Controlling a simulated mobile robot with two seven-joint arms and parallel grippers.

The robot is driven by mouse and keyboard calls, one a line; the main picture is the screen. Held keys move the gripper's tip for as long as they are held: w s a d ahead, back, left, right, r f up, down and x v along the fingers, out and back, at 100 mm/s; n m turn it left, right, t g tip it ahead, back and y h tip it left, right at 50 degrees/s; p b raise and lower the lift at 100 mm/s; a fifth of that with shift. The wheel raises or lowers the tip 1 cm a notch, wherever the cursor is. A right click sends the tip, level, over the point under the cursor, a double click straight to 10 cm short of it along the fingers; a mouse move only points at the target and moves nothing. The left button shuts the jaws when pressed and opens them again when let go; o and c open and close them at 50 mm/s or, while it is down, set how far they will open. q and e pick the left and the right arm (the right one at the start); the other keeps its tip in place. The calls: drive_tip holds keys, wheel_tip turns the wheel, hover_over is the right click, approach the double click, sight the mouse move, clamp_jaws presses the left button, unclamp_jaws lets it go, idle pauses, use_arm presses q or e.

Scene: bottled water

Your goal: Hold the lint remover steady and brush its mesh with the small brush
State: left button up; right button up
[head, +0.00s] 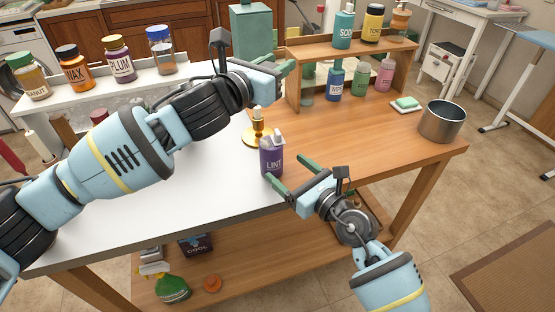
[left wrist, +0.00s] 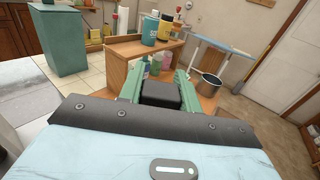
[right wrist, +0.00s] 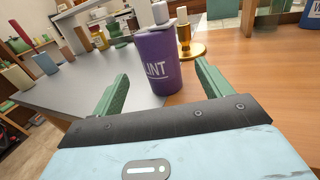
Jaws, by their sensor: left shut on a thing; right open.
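The purple bottle marked LINT (head: 271,158), with a pale grey top, stands upright near the table's front edge. It also shows in the right wrist view (right wrist: 158,58). My right gripper (head: 296,176) is open, its green fingers pointing at the bottle; in the right wrist view the bottle lies between and beyond the fingertips. My left gripper (head: 287,78) is raised near the shelf's left end. It is shut on a black block-like object (left wrist: 160,95), mostly hidden; I cannot tell what it is. I cannot make out a small brush or a mesh.
A brass candle holder (head: 256,132) stands just behind the bottle. A wooden shelf (head: 300,50) with bottles is at the back.

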sight(279, 162)
drive_tip(key=shift+x, duration=2.85)
drive_tip(key=shift+c, duration=0.2)
drive_tip(key=c, duration=1.1)
drive_tip(key=o, duration=0.5)
drive_tip(key=c, duration=0.4)
